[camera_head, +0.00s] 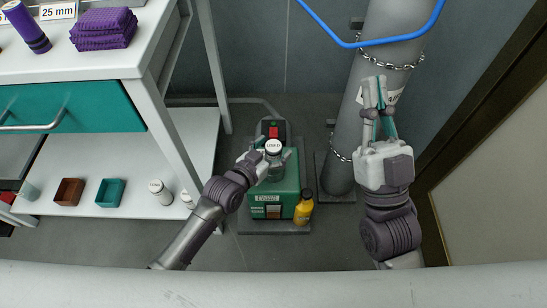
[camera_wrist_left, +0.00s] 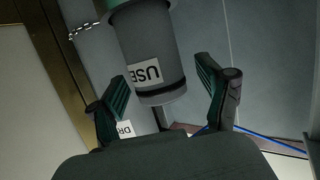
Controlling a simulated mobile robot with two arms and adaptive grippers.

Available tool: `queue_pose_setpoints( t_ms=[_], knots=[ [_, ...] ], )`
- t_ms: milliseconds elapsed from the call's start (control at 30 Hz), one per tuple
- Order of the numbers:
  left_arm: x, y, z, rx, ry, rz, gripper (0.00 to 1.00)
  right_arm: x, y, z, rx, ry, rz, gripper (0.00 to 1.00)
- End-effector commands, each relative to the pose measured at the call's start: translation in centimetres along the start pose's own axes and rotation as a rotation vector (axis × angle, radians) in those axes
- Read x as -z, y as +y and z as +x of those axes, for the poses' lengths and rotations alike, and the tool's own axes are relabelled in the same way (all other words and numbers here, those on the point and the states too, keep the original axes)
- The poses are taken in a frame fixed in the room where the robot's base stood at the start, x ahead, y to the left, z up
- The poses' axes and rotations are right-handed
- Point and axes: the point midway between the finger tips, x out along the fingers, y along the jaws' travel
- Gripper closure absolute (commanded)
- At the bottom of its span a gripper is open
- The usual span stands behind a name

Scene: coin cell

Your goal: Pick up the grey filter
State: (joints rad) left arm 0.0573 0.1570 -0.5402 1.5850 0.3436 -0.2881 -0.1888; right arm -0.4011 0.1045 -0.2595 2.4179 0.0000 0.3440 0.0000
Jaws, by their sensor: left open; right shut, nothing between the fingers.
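The grey filter (camera_head: 274,147) is a grey cylinder with a light top and a label; in the head view it stands upright over the green pump (camera_head: 275,187). In the left wrist view the grey filter (camera_wrist_left: 150,50) shows a white label with the letters "USE". My left gripper (camera_head: 268,160) is open, with its fingers on either side of the filter's image; in the left wrist view there are gaps on both sides. Whether a finger touches it I cannot tell. My right gripper (camera_head: 376,90) is shut and empty, raised in front of the gas cylinder.
A yellow bottle (camera_head: 304,207) stands at the pump's right front. A tall grey gas cylinder (camera_head: 345,150) with chains and a blue hose (camera_head: 385,41) is to the right. A white bench (camera_head: 120,62) with a teal drawer and lower shelf with small bins is left.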

Motion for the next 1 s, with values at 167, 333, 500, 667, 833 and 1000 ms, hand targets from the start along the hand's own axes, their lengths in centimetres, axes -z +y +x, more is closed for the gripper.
queue_pose_setpoints(
  t_ms=[167,333,500,667,833,1000],
  knots=[
    [0.05,0.01,0.32,0.0,0.0,0.0,0.22,0.6,-0.08,-0.03,0.001,0.035,0.002,1.0],
    [0.06,0.01,0.29,0.0,0.0,0.0,0.27,0.58,-0.07,-0.02,0.001,0.033,0.002,1.0],
    [0.05,0.01,0.28,0.0,0.0,0.0,0.55,0.56,-0.07,-0.02,0.001,0.032,0.002,1.0],
    [0.04,0.0,0.27,0.0,0.0,0.0,0.82,0.54,-0.06,-0.02,0.001,0.031,0.002,1.0],
    [0.08,0.0,0.27,0.0,0.001,0.0,0.89,0.53,-0.06,-0.02,0.001,0.031,0.001,1.0],
    [0.18,0.0,0.24,0.0,0.001,0.0,0.89,0.51,-0.05,0.03,0.001,0.027,0.001,1.0]
  ],
)
